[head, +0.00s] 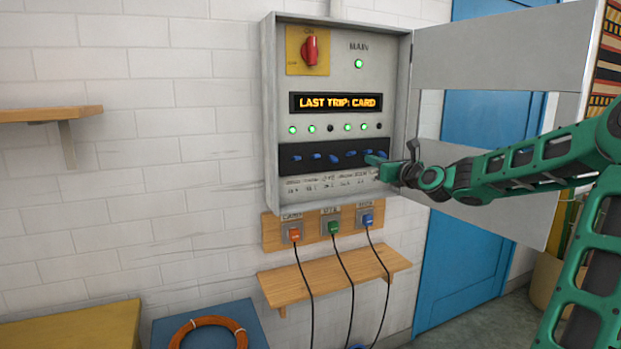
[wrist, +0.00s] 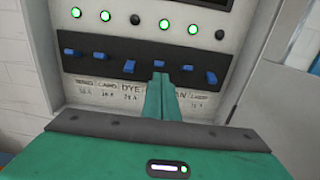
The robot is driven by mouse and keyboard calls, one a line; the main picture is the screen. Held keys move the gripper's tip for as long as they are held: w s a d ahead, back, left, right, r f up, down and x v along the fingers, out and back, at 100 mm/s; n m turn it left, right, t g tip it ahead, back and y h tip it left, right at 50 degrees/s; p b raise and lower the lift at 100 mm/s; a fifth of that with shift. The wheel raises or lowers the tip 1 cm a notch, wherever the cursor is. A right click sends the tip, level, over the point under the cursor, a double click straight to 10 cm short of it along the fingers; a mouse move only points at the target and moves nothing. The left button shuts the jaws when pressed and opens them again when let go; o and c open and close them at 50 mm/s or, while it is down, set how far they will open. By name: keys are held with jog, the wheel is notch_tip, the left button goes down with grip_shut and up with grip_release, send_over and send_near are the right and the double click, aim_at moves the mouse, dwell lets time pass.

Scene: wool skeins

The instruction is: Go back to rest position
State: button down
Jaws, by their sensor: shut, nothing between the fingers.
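My gripper (head: 380,160) is shut and empty, with its fingertips at the right part of the black switch strip (head: 310,158) in the open electrical panel (head: 270,120). In the wrist view, the shut green fingers (wrist: 161,85) reach up to the strip (wrist: 108,57) and hide part of it. Several blue switches show on the strip; one stands lower than some others (wrist: 129,67). I cannot tell whether the fingertips touch a switch. My green arm (head: 530,155) reaches in from the right.
The panel door (head: 480,65) stands open behind my arm. A red main knob (head: 310,50) and a display reading "LAST TRIP: CARD" (head: 337,102) are above the switches. Below are plugs with hanging cables and a wooden shelf (head: 330,277). A wall shelf (head: 45,115) is at left.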

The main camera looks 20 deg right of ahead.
jog(key=s+a+f+n+g, duration=0.4)
jog(key=a+f+n, duration=0.15)
jog(key=f, duration=0.45)
jog(key=s+a+f+n+g, duration=0.45)
jog(key=f+n, duration=0.25)
jog(key=f, duration=0.2)
jog(key=s+a+f+n+g, duration=0.1)
jog(key=s+n+g, duration=0.4)
jog(key=s, duration=1.5)
jog(key=s+a+f+n+g, duration=0.1)
jog(key=s+n+g, duration=0.3)
jog(key=s+n, duration=0.7)
jog(key=s+f, duration=0.1)
jog(key=s, duration=0.9)
jog(key=shift+s+f+n+g, duration=0.2)
jog(key=shift+f+n+g, duration=0.15)
